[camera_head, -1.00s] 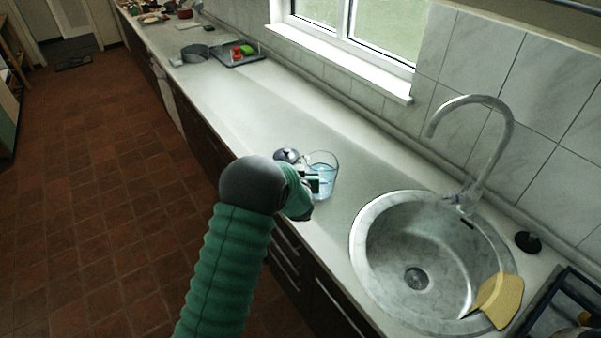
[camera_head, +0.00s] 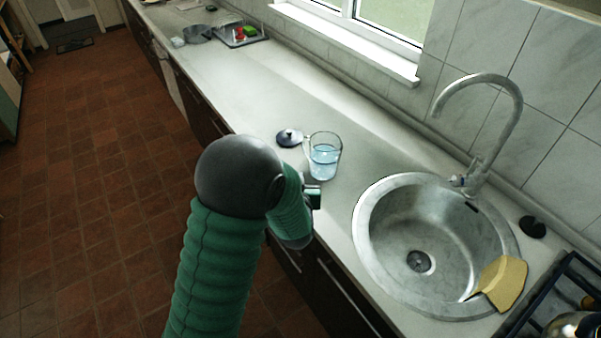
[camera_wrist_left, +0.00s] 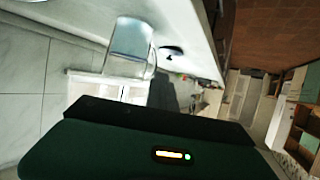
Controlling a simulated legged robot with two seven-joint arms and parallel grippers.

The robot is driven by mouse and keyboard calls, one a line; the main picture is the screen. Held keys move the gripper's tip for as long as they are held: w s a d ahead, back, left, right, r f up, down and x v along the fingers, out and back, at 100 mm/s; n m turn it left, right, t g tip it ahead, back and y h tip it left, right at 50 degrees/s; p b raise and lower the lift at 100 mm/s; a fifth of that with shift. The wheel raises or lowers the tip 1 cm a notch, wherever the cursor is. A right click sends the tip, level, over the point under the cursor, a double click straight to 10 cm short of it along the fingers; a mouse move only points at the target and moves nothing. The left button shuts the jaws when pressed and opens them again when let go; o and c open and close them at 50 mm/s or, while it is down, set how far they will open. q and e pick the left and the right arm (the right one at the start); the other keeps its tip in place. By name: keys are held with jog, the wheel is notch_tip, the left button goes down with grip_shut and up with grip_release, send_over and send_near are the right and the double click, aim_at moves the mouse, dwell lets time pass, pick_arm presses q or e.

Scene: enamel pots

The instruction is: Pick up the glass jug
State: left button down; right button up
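The clear glass jug (camera_head: 325,161) stands upright on the counter left of the sink, with bluish water in it and its handle towards the left. It also shows in the left wrist view (camera_wrist_left: 130,42), tilted by the camera's angle. My left gripper (camera_head: 315,197) is just in front of the jug, near the counter's front edge, and appears apart from it. Its fingers are mostly hidden by my wrist in the head view, and the left wrist view does not clearly show whether they are open. My right gripper is in neither view.
A dark round lid (camera_head: 289,138) lies left of the jug, close to its handle. The round sink (camera_head: 440,250) with a tall tap (camera_head: 487,130) and a yellow cloth (camera_head: 502,283) is to the right. A tray (camera_head: 240,38) stands far back. Counter behind the jug is clear.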

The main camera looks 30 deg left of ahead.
pick_arm(q)
jog(key=shift+s+d, duration=0.45)
jog(key=shift+s, duration=0.35)
jog(key=c, duration=2.2)
grip_release()
jog(key=shift+c, duration=2.2)
grip_release()
jog(key=shift+r, duration=0.1)
